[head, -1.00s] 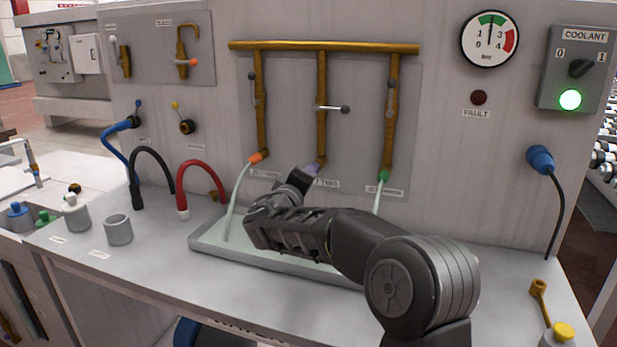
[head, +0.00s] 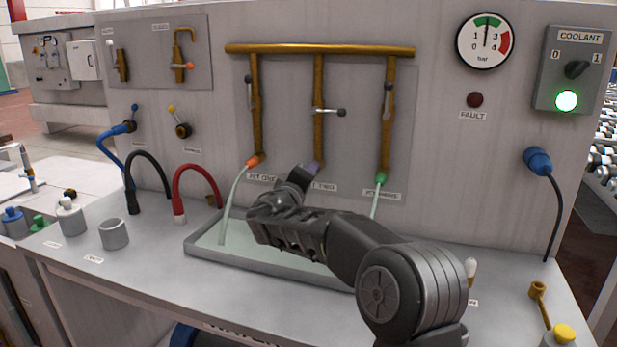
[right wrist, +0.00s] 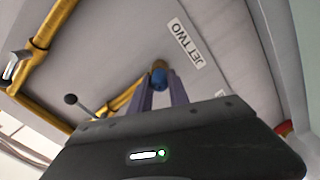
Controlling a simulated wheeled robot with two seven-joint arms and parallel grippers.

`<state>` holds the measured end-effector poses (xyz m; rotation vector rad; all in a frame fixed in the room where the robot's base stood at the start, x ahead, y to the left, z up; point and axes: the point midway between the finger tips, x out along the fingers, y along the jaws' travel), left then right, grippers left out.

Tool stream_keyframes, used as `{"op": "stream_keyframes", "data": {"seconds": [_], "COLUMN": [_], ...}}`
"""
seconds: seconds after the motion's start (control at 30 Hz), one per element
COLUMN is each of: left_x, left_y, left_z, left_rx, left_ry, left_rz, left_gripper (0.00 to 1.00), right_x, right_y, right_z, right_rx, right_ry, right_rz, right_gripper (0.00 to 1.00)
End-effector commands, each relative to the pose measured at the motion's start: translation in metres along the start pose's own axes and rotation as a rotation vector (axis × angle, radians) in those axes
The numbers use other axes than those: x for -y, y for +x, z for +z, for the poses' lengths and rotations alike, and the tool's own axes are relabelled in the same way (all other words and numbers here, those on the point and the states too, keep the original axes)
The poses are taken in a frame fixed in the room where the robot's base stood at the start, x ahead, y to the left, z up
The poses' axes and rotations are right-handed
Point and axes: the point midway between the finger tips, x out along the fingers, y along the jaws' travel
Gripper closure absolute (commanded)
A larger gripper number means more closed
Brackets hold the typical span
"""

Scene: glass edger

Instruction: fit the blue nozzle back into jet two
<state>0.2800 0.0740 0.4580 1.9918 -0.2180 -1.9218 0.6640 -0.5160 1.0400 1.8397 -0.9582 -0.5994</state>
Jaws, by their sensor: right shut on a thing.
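The blue nozzle (right wrist: 159,79) is between the fingertips of my right gripper (right wrist: 159,92) in the right wrist view, shut on it. A brass end shows right beside the nozzle, near the JET TWO label (right wrist: 187,43); I cannot tell whether the nozzle is seated in it or only lined up. In the head view my right gripper (head: 314,170) reaches the lower end of the middle brass pipe, jet two (head: 319,140), and hides the nozzle. Jet two's lever (head: 330,112) is turned crosswise. My left gripper is out of view.
Pale streams run from the orange nozzle (head: 254,160) and green nozzle (head: 381,178) into the tray (head: 205,249). The coolant switch (head: 576,69) has a lit green lamp. Red hose (head: 196,168), black hose (head: 150,152) and grey cup (head: 114,234) stand left.

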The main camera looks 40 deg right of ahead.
Motion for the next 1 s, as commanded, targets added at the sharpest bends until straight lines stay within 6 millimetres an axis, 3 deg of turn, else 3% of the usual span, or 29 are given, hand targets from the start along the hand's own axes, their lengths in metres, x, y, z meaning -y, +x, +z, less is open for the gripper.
{"op": "stream_keyframes", "data": {"seconds": [0.33,0.67,1.0], "left_x": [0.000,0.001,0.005], "left_y": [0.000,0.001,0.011], "left_z": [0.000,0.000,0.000], "left_rx": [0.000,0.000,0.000], "left_ry": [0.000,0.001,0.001], "left_rz": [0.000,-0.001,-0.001], "left_gripper": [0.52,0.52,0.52], "right_x": [-0.001,0.000,0.001], "right_y": [0.000,-0.003,-0.051], "right_z": [0.000,0.000,0.000], "right_rx": [0.000,-0.001,-0.002], "right_ry": [0.001,0.001,0.003], "right_rz": [0.001,0.000,-0.001], "right_gripper": [0.53,0.53,0.53]}}
